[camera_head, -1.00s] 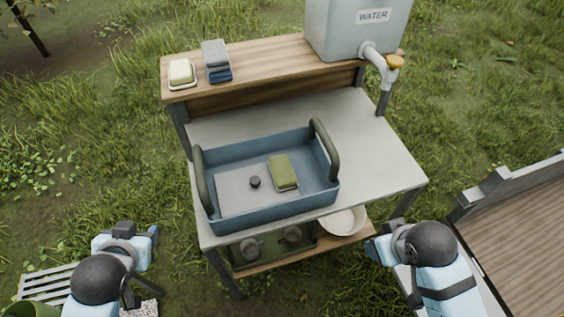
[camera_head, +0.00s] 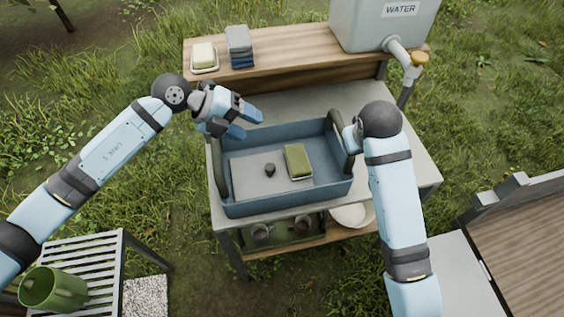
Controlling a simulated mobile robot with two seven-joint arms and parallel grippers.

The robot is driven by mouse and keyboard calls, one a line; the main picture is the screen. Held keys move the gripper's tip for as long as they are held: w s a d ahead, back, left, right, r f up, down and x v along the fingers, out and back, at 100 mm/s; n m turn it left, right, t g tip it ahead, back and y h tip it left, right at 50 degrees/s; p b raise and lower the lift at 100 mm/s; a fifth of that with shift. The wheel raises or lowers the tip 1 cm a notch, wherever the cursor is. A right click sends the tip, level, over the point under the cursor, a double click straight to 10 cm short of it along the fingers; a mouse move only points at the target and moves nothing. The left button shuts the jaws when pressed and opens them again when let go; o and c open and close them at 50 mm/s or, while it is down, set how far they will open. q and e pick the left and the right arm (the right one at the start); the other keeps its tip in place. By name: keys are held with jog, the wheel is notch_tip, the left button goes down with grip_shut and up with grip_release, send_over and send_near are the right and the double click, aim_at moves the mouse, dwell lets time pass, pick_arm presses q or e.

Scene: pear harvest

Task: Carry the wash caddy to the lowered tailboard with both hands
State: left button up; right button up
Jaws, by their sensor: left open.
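The blue wash caddy (camera_head: 290,196) stands on the grey worktop with a dark green handle at each end. A grey lid with a dark knob (camera_head: 268,172) and a green sponge (camera_head: 298,161) lie in it. My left gripper (camera_head: 247,122) is open and empty, above the caddy's rear left corner, close to the left handle (camera_head: 221,172). My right gripper (camera_head: 352,136) is at the right handle (camera_head: 339,136); my wrist hides its fingers, so I cannot tell whether it grips. A pale grey panel (camera_head: 462,278), seemingly the lowered tailboard, lies at lower right beside a wooden bed (camera_head: 530,250).
A water tank (camera_head: 370,22) with a tap (camera_head: 415,62) stands on the rear shelf, beside soap (camera_head: 204,56) and folded cloths (camera_head: 240,45). A white bowl (camera_head: 352,215) sits on the lower shelf. A slatted stand (camera_head: 95,262) with a green jug (camera_head: 52,288) is at lower left.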

aim_at(214, 142)
pick_arm(q)
jog(key=w+a+f+y, duration=0.1)
jog(key=w+a+y, duration=0.1)
jog(key=a+y, duration=0.2)
jog(key=w+a+f+n+y, duration=0.1)
jog(key=w+a+y, duration=0.2)
jog(key=a, duration=0.5)
jog(key=shift+w+f+y, duration=0.2)
jog(key=shift+w+y, duration=0.1)
jog(key=shift+y, duration=0.3)
pick_arm(e)
jog(key=w+r, duration=0.1)
jog(key=w+a+r, duration=0.1)
jog(key=w, duration=0.1)
jog(key=shift+w+a+r, duration=0.25)
jog(key=shift+w+r, duration=0.15)
pick_arm(q)
jog(key=d+f, duration=0.1)
jog(key=f, duration=0.8)
jog(key=d+f, duration=0.1)
jog(key=f, duration=0.3)
jog(key=shift+w+d+f, duration=0.2)
jog(key=shift+d+f, duration=0.1)
jog(key=shift+d, duration=0.05)
pick_arm(e)
jog(key=x, duration=1.4)
jog(key=shift+w+d+r, duration=0.1)
jog(key=shift+d, duration=0.1)
